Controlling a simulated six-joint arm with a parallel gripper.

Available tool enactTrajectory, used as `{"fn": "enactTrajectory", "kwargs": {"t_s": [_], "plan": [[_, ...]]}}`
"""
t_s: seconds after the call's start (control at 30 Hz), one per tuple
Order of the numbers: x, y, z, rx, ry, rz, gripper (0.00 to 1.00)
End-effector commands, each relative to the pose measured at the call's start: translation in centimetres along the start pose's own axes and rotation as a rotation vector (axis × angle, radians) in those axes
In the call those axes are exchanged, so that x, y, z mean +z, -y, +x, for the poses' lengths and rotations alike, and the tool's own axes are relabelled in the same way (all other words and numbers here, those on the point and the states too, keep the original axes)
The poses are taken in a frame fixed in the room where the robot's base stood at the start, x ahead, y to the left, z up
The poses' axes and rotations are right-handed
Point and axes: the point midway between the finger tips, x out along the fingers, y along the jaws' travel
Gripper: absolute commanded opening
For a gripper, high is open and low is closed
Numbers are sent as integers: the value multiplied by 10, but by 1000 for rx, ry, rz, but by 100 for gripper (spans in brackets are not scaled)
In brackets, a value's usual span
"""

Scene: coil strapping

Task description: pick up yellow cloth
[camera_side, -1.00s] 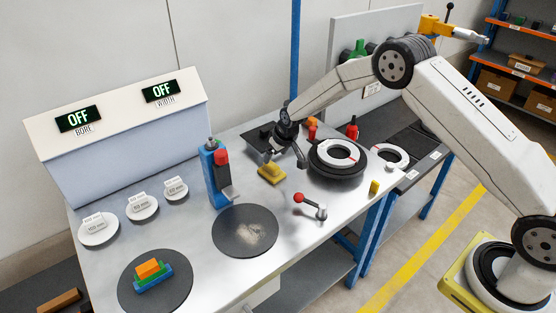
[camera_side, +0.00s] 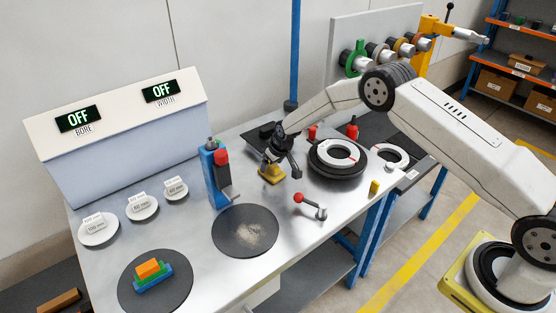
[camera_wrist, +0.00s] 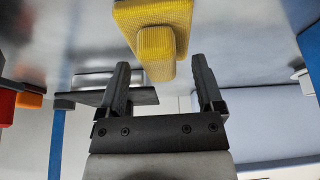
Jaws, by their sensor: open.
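The yellow cloth (camera_side: 271,175) lies on the metal bench as a folded pad with a raised knob on top. In the wrist view the yellow cloth (camera_wrist: 155,35) is at the top centre, its knob just beyond and between the fingertips. My gripper (camera_side: 279,160) is over the cloth in the side view, with its fingers spread. In the wrist view my gripper (camera_wrist: 160,78) is open, with nothing between its fingers. I cannot tell whether a finger touches the cloth.
A blue post device with a red top (camera_side: 221,160) stands left of the cloth. A red-knobbed lever (camera_side: 311,204) is in front. A dark ring stack (camera_side: 337,157) stands to the right. A dark round mat (camera_side: 245,230) and a mat with coloured blocks (camera_side: 150,277) lie nearer.

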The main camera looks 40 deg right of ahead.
Motion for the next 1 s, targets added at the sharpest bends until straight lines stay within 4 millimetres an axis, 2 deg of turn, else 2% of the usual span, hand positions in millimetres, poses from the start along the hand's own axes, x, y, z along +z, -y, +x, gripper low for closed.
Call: {"fn": "enactTrajectory", "kwargs": {"t_s": [0.43, 0.47, 0.7, 0.73, 1.0], "plan": [[0, 0, 0, 0, 0, 0, 85], [0, 0, 0, 0, 0, 0, 82], [0, 0, 0, 0, 0, 0, 6], [0, 0, 0, 0, 0, 0, 0], [-1, 0, -1, 0, -1, 0, 0]]}}
